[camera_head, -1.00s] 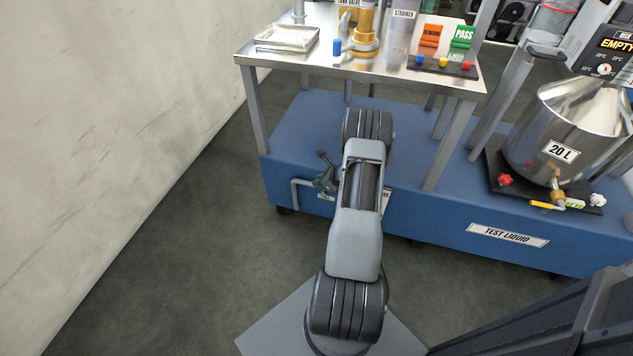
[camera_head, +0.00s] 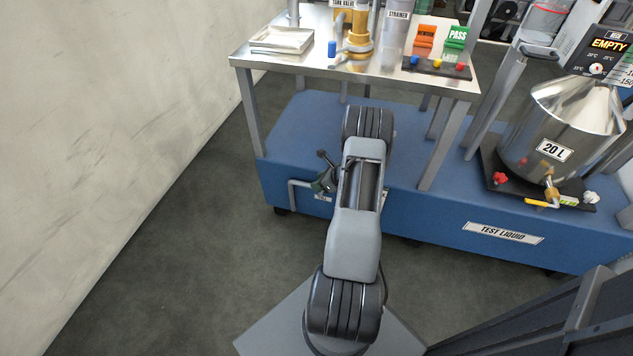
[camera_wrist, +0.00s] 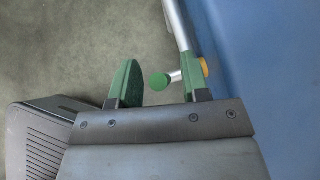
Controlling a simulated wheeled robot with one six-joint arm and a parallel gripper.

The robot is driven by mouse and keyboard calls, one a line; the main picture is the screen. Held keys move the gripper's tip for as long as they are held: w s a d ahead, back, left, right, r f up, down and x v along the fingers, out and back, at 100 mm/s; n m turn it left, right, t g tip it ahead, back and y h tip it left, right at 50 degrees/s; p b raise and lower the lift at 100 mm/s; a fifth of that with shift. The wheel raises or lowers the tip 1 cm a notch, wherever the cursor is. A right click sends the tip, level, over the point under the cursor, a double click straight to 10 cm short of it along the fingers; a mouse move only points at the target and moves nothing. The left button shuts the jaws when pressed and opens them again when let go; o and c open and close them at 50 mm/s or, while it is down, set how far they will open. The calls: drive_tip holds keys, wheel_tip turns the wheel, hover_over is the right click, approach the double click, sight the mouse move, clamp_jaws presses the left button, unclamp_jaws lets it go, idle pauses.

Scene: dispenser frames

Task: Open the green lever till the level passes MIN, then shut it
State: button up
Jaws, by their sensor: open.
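The green lever shows in the wrist view as a round green knob (camera_wrist: 160,82) on a short silver stem. The stem runs right toward a brass-coloured fitting (camera_wrist: 205,67), beside a silver pipe (camera_wrist: 177,25). My gripper (camera_wrist: 159,78) is open, with one green-lined finger on each side of the knob. A gap shows between the knob and the left finger; the right finger overlaps the stem, and I cannot tell if they touch. In the head view my arm hides most of the gripper and the lever. I cannot make out a MIN mark or level.
A blue cart (camera_head: 400,210) fills the space ahead, with a steel table (camera_head: 292,68) above it. A bent grey pipe (camera_head: 291,190) sticks out of its front. A steel 20 L vessel (camera_head: 575,125) stands right, below a display (camera_head: 608,45) reading EMPTY. A wall (camera_head: 100,120) stands left.

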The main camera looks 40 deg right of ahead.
drive_tip(key=p+v, duration=0.2)
drive_tip(key=v, duration=0.9)
drive_tip(key=shift+s+r+p, duration=0.2)
drive_tip(key=shift+r+p, duration=0.1)
drive_tip(key=shift+p, duration=0.05)
drive_tip(key=s+a+r+n+g+y+p, duration=0.2)
drive_tip(key=s+a+r+n+g+p, duration=0.25)
drive_tip(key=a+r+n, duration=0.5)
drive_tip(key=s+a+r+n+h+p, duration=0.1)
drive_tip(key=a+r+n+p, duration=0.5)
drive_tip(key=r, duration=0.7)
drive_tip(key=s+a+r+n+h+p, duration=0.1)
drive_tip(key=a+r+n+h+p, duration=0.1)
drive_tip(key=a+r+n+p, duration=0.4)
drive_tip(key=s+a+r+n+h+p, duration=0.1)
drive_tip(key=a+r+n+p, duration=0.5)
drive_tip(key=r, duration=1.5)
drive_tip(key=a+n+g+h, duration=0.1)
drive_tip(key=a+n, duration=0.3)
drive_tip(key=a, duration=0.2)
drive_tip(key=shift+h+p, duration=0.3)
drive_tip(key=shift+p, duration=0.1)
drive_tip(key=shift+s, duration=0.1)
